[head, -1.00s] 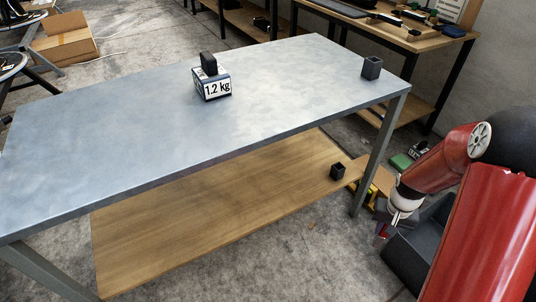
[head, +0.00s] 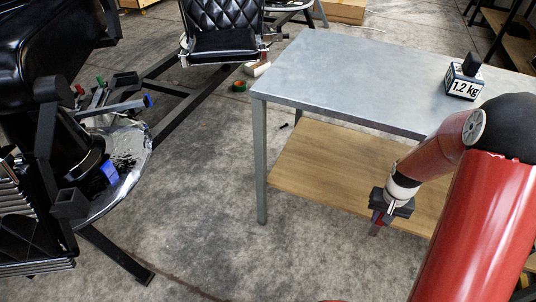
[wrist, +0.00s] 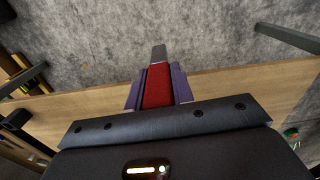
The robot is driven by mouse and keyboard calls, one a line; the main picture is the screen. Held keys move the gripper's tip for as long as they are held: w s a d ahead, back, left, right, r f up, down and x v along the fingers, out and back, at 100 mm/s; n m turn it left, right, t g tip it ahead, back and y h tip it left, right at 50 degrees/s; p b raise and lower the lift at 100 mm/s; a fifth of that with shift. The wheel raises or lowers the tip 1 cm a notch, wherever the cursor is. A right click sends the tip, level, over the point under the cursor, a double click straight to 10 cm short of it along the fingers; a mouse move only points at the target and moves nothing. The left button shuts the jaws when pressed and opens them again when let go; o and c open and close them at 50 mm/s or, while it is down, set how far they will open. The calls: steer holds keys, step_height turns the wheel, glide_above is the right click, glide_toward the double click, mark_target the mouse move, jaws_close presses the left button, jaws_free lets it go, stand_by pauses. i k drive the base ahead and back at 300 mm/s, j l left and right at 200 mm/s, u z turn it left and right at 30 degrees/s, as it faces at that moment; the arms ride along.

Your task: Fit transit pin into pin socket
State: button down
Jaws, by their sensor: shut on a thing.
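My gripper (head: 379,219) is at the right in the head view, beside the front edge of the metal table. It is shut on the transit pin (wrist: 158,86), which has a red body and a flat grey tip pointing away from me. In the wrist view the pin sits between the purple fingers (wrist: 157,90). At the left in the head view, a dark square hollow block (head: 70,203) stands out from the barber chair's base area. It may be the pin socket, but I cannot tell for certain. The gripper is well apart from it.
The metal table (head: 330,75) has a wooden lower shelf (head: 320,165) and a 1.2 kg weight (head: 463,80). Black barber chair parts (head: 60,50) and a round metal base plate (head: 130,165) fill the left. Concrete floor between them is open.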

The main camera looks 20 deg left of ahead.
mark_target(29, 246)
steer(key=i+j+u, duration=0.1)
steer(key=u, duration=2.05)
steer(key=l, duration=0.1)
